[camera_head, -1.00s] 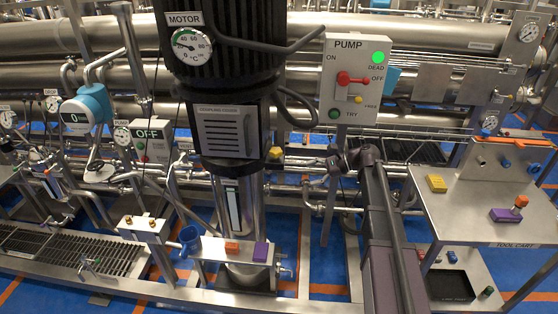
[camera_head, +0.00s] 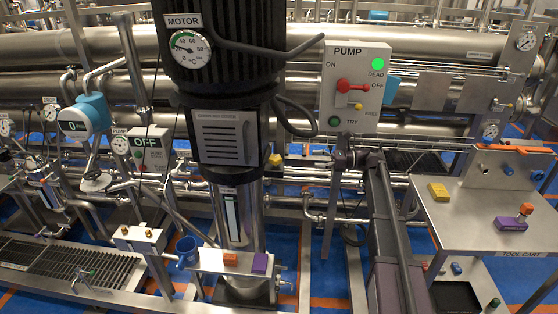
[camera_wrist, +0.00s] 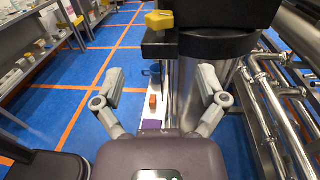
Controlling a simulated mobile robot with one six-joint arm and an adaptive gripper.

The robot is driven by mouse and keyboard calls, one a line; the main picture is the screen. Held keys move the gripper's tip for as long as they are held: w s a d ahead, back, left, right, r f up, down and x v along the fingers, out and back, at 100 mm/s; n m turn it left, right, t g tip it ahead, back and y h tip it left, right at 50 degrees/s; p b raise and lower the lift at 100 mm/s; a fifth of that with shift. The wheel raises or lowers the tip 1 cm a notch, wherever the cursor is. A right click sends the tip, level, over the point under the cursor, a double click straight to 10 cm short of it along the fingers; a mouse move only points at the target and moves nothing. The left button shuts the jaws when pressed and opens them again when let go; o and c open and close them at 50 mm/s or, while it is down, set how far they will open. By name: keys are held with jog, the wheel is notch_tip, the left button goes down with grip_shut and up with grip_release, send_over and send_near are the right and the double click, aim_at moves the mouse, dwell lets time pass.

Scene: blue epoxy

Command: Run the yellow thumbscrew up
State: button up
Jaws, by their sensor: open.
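The yellow thumbscrew (camera_head: 275,160) sits on the right side of the black motor coupling in the head view. In the wrist view the thumbscrew (camera_wrist: 159,19) shows as a lobed yellow knob on a black block near the top, above and beyond the fingertips. My gripper (camera_wrist: 160,82) is open and empty, with its two grey fingers spread wide. In the head view the end of my arm (camera_head: 345,158) is to the right of the thumbscrew, apart from it. The fingers are small and hard to make out there.
The black motor housing (camera_head: 225,60) and steel column (camera_head: 240,220) stand beside the thumbscrew. The pump switch panel (camera_head: 356,87) is above my arm. A small shelf (camera_head: 212,262) holds orange and purple blocks below. The tool cart (camera_head: 480,215) is at right.

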aim_at(275, 157)
jog(key=a, duration=0.9)
jog(key=s+a, duration=0.1)
jog(key=a, duration=0.3)
jog(key=shift+a, duration=0.3)
